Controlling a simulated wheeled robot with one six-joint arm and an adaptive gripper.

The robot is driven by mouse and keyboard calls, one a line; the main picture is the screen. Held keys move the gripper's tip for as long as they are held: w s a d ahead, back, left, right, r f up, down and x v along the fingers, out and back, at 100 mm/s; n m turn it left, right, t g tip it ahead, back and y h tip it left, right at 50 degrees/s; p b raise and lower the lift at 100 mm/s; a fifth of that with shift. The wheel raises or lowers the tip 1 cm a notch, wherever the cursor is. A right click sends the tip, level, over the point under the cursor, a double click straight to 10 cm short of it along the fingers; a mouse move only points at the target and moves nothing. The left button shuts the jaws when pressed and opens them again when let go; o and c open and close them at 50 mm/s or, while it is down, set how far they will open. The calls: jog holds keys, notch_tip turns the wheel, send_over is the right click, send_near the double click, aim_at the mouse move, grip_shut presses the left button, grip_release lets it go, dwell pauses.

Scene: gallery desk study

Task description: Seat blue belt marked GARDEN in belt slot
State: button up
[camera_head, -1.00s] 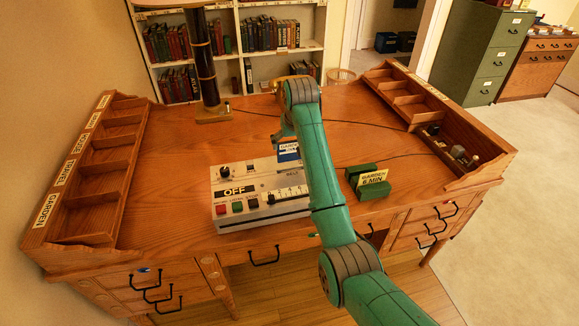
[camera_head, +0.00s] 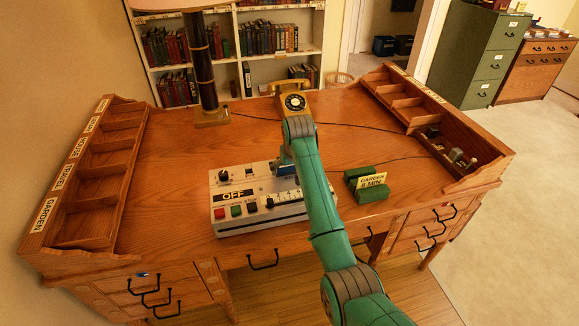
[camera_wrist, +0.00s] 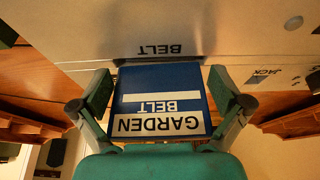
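The blue belt (camera_wrist: 160,80), with white bands reading GARDEN and BELT upside down, fills the middle of the wrist view. The belt's far edge meets the pale control box (camera_wrist: 240,35) at the word BELT. Whether it has entered the belt slot I cannot tell, as the slot is hidden there. In the head view the box (camera_head: 235,212) stands at the desk's front middle; my gripper (camera_head: 286,158) is at its right rear, and my arm hides most of the belt.
A green block holder with a yellow GARDEN 6 MIN card (camera_head: 371,181) sits right of the box. A yellow dial telephone (camera_head: 293,101) stands behind, a lamp (camera_head: 211,115) back left. Pigeonhole racks line the left (camera_head: 47,212) and right (camera_head: 411,123) sides. The desk's left middle is clear.

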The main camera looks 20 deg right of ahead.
jog(key=shift+r, duration=0.3)
jog(key=shift+r, duration=0.3)
jog(key=v, duration=1)
jog(key=shift+s+r, duration=0.2)
jog(key=shift+r, duration=0.3)
jog(key=shift+c, duration=1.4)
jog(key=shift+w, duration=0.3)
jog(key=c, duration=0.4)
jog(key=shift+g, duration=0.3)
jog(key=w, duration=0.2)
jog(key=w+f, duration=0.1)
jog(key=w, duration=0.2)
jog(key=shift+w+d+f, duration=0.15)
jog(key=shift+w+f, duration=0.2)
grip_shut()
jog(key=x, duration=1)
jog(key=shift+s+r, duration=0.15)
jog(key=shift+s, duration=1.8)
